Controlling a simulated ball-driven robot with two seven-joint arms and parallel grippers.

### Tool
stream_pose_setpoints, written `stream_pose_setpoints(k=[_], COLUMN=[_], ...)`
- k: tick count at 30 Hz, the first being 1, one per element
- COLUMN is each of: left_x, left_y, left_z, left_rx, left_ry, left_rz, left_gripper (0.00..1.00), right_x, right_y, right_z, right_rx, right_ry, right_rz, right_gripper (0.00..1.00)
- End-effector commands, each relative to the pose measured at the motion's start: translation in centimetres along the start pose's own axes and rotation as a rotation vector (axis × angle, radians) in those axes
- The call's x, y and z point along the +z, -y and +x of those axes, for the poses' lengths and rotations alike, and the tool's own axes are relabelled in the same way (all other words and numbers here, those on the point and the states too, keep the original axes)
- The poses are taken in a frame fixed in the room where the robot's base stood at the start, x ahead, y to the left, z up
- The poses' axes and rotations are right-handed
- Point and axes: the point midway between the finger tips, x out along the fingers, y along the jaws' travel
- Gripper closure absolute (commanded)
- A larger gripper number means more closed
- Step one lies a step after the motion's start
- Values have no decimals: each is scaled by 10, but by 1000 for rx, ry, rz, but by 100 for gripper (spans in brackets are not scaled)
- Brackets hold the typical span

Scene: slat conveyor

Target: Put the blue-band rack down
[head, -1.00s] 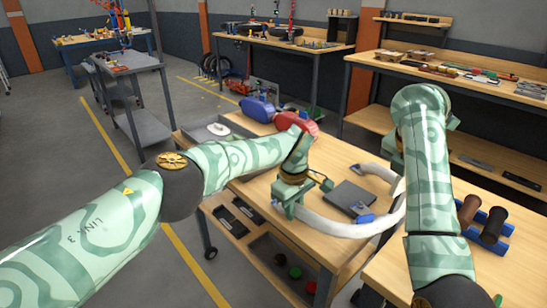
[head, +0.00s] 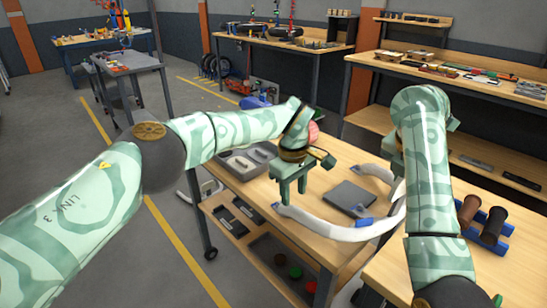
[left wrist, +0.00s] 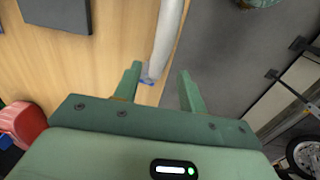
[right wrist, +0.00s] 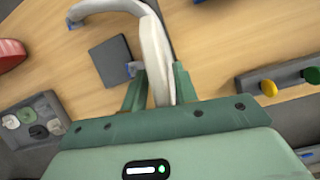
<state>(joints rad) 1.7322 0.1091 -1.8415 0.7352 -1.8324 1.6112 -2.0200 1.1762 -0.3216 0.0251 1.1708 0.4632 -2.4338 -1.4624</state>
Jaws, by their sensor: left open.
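The rack appears as a white, curved, U-shaped tube (head: 325,224) with blue marks, low over the wooden bench top, its front side along the edge. It also shows in the left wrist view (left wrist: 167,35) and the right wrist view (right wrist: 155,55). My left gripper (head: 291,193) is open and empty just above the tube's left front end; in its wrist view the fingers (left wrist: 158,75) stand apart with the tube end beyond them. My right gripper (right wrist: 160,75) has its fingers close on both sides of the tube. In the head view my right forearm hides it.
A dark grey plate (head: 348,196) lies inside the curve. A grey tray (head: 247,160) sits at the bench's left, with a red object (head: 313,132) behind my left gripper. A blue holder with dark rollers (head: 487,232) stands at the right. The floor at left is clear.

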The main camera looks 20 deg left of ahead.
Motion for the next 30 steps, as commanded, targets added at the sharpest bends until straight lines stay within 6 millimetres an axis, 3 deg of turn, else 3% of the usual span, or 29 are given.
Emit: stream_pose_setpoints(k=[3, 9, 13, 21, 30], left_x=[-1, 0, 0, 0, 0], left_y=[0, 0, 0, 0, 0], left_z=[-27, -51, -55, -54, -54], left_rx=[1, 0, -2, -2, -1], left_ry=[-2, -1, 0, 0, 0], left_rz=[-1, 0, 0, 0, 0], left_gripper=[59, 59, 59, 59, 59], right_x=[0, 0, 0, 0, 0], right_y=[0, 0, -1, 0, 0], right_z=[0, -1, -14, -61, -75], right_rx=[0, 0, 5, 1, -1], right_ry=[0, 0, 1, -1, 0], right_rz=[0, 0, -1, 0, 0], right_gripper=[71, 71, 71, 71, 71])
